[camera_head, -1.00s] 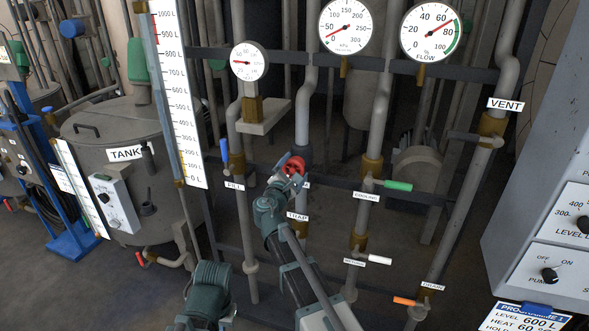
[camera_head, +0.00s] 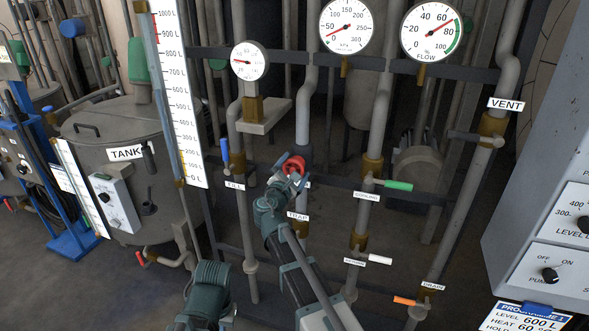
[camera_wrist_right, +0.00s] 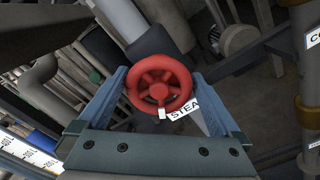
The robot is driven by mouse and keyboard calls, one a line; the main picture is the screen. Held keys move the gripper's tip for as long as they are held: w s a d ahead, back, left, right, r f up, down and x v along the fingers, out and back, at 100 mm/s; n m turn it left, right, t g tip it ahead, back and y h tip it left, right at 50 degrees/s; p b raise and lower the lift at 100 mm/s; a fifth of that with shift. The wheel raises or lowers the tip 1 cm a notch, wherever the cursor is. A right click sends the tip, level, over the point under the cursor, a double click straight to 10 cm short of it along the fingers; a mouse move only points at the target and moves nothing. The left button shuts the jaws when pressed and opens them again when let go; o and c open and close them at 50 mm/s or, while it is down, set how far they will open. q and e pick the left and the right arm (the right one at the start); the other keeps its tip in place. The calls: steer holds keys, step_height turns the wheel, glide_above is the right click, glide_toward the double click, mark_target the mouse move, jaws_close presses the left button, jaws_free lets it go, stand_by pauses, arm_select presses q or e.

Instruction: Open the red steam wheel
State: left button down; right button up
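The red steam wheel (camera_head: 294,166) is on a vertical pipe in the middle of the head view, partly behind my right gripper (camera_head: 287,180). In the right wrist view the red wheel (camera_wrist_right: 160,84) faces the camera, with its spokes and hub visible. A white label reading "STEA" (camera_wrist_right: 185,110) is below it, its end hidden by a finger. My right gripper (camera_wrist_right: 160,82) has its fingers spread, one on each side of the wheel, close to the rim. I cannot tell whether they touch it.
A blue fill handle (camera_head: 225,152) is left of the wheel. A green cooling handle (camera_head: 398,185), a white handle (camera_head: 380,260) and an orange drain handle (camera_head: 404,301) are to the right. Gauges (camera_head: 346,26) hang above. A grey control panel (camera_head: 540,180) stands at the right edge.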

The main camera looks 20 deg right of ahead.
steer(key=v, duration=1.4)
steer(key=shift+w, duration=0.1)
steer(key=s+d+f+m+g+y, duration=0.3)
steer(key=s+f+m+g, duration=0.35)
steer(key=f+m, duration=0.3)
steer(key=s+d+f+m+g+y, duration=0.35)
steer(key=s+f+m+g, duration=0.35)
steer(key=f, duration=0.3)
steer(key=s+a+f+m+y, duration=0.2)
steer(key=s+a+m+y, duration=0.2)
steer(key=s, duration=0.1)
steer(key=s+a+r+n+g+h+p, duration=0.1)
steer(key=s+a+r+n+p, duration=0.2)
steer(key=a, duration=0.8)
step_height(320, 180, up, 5)
steer(key=s+p, duration=0.2)
steer(key=p, duration=0.2)
steer(key=shift+s+f+g+h+p, duration=0.25)
steer(key=shift+g+h+p, duration=0.1)
steer(key=shift+p, duration=0.05)
